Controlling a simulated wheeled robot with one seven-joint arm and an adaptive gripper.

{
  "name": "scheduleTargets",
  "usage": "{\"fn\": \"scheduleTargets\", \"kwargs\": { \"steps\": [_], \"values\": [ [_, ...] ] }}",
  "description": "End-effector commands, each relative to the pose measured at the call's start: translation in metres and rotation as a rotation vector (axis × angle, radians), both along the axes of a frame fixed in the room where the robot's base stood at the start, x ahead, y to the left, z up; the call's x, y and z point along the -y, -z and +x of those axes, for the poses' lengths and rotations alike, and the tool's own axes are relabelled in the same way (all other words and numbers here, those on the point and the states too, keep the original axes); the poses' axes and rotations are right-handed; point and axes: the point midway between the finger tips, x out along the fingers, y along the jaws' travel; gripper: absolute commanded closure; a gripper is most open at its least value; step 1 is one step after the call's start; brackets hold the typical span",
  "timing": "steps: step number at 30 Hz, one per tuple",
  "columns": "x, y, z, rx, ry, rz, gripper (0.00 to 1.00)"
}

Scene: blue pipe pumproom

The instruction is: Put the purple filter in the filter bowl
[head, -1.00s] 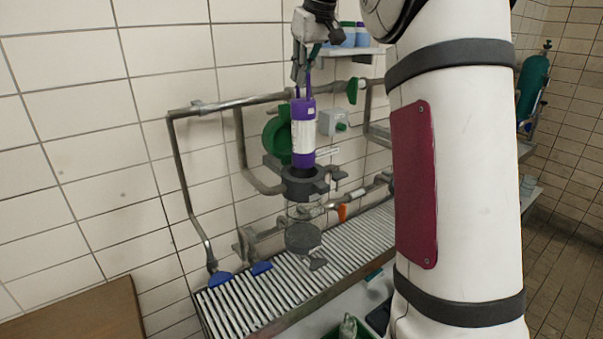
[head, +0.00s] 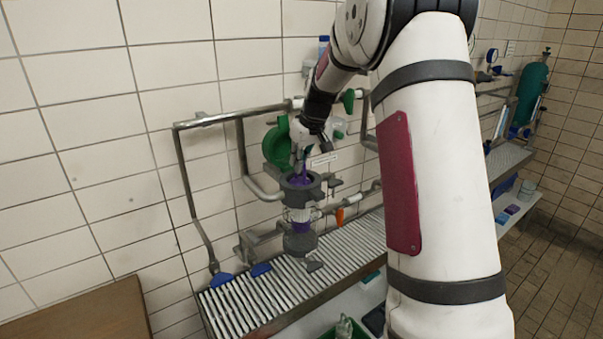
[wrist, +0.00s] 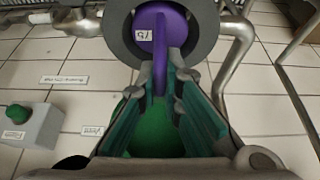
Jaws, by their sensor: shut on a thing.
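The purple filter (head: 301,227) stands upright through the dark grey ring (head: 287,191) on the pipework in the head view. Its white-labelled body shows below the ring, and its lower end meets a dark grey round base (head: 299,244). I cannot tell whether it rests on that base. In the wrist view the filter's purple top (wrist: 172,28), with a small number label, lies inside the grey ring (wrist: 118,35). My gripper (wrist: 161,70) is shut on the filter's purple handle, just above the ring; in the head view my gripper (head: 304,160) is partly hidden by my wrist.
A green round part (head: 276,148) is on the wall pipes behind the ring. A slatted bench (head: 255,300) runs below. A grey box with a green button (wrist: 30,122) is left in the wrist view. An orange handle (head: 340,217) sits right of the filter.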

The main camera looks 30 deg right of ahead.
Motion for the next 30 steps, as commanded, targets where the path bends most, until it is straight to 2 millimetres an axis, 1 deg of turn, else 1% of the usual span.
{"fn": "scheduleTargets", "kwargs": {
  "steps": [6, 9, 21, 22, 23, 30],
  "values": [
    [0.0, 0.03, -0.001, -0.003, -0.001, 0.0, 1.0],
    [0.0, 0.038, -0.001, -0.002, -0.001, 0.0, 1.0],
    [0.0, 0.043, 0.0, 0.0, 0.0, 0.0, 1.0],
    [0.0, 0.042, 0.0, -0.001, 0.0, 0.0, 0.86],
    [0.0, 0.042, 0.0, -0.001, 0.0, 0.0, 0.84],
    [0.0, 0.042, 0.0, -0.001, 0.0, 0.0, 0.84]
  ]
}}
